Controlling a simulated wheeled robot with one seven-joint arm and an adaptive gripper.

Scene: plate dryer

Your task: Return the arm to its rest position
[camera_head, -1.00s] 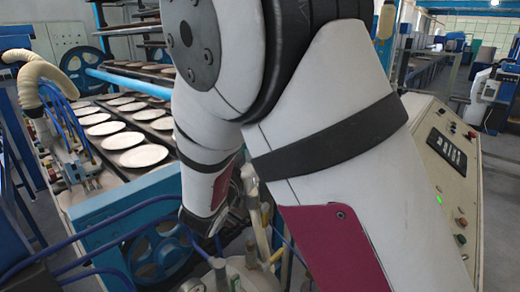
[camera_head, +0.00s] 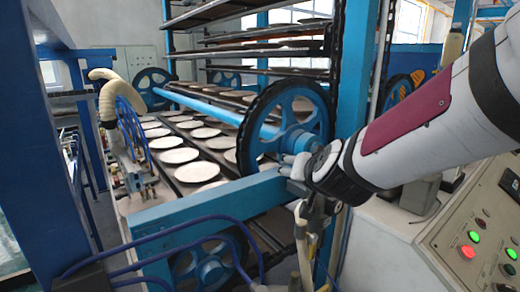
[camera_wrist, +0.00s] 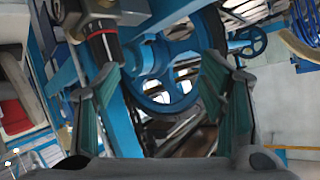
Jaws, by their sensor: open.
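My white arm (camera_head: 425,115) with a maroon panel and black bands reaches in from the right in the head view. My gripper lies at its far end, where its fingers are hard to make out against the machine. In the wrist view my gripper (camera_wrist: 160,80) is open, with two dark green-grey fingers wide apart and nothing between them. Beyond the fingers is a blue wheel (camera_wrist: 150,98) of the plate dryer, with a blue beam. I cannot tell the gap between my gripper and the dryer.
A large blue wheel with a dark rim (camera_head: 262,128) and a blue post (camera_head: 350,70) stand close to my arm. Several round plates (camera_head: 198,171) lie in rows on the left. A control panel (camera_head: 495,225) stands at the lower right. A beige hose (camera_head: 108,92) hangs at the left.

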